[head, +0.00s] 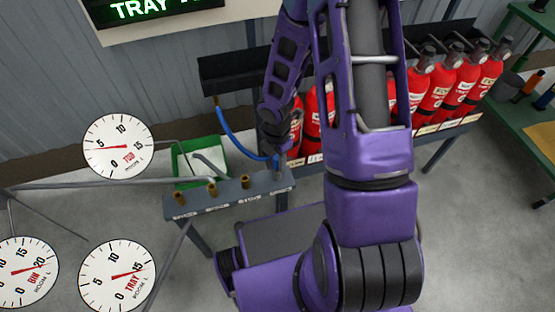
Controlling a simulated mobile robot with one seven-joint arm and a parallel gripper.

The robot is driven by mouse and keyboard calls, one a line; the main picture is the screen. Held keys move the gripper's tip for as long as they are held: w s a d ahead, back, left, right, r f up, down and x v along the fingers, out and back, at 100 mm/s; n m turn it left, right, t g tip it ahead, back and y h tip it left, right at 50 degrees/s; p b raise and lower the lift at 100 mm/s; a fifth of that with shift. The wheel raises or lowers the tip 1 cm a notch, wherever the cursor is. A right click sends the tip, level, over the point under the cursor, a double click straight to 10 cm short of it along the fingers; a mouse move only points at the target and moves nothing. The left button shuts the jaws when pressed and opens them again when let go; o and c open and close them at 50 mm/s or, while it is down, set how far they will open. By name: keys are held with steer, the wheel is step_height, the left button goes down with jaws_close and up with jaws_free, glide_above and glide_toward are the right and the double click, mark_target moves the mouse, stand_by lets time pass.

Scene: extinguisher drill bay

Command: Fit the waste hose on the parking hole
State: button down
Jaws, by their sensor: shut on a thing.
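A blue hose (232,137), probably the waste hose, hangs from the dark shelf at the back and curves down to the right. Its lower end meets my gripper (275,158) at the right end of a grey rail (228,200). My gripper is shut on the hose end, low over the rail; the fingers are small and partly hidden by my wrist. Brass stubs (212,189) stand along the rail, with small labels on its front that are too small to read. I cannot tell which place is the parking hole, or whether the hose end is seated.
A green-edged tray (179,166) lies behind the rail. Three round dials, including the TUB gauge (118,147), stand at left with grey pipes. Red extinguishers (436,82) line a rack at right, partly behind my arm. A green table (520,85) stands far right.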

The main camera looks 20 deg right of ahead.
steer(key=shift+f+b, duration=0.5)
steer(key=shift+f, duration=0.3)
stand_by(0.6)
steer(key=c, duration=0.5)
jaws_free()
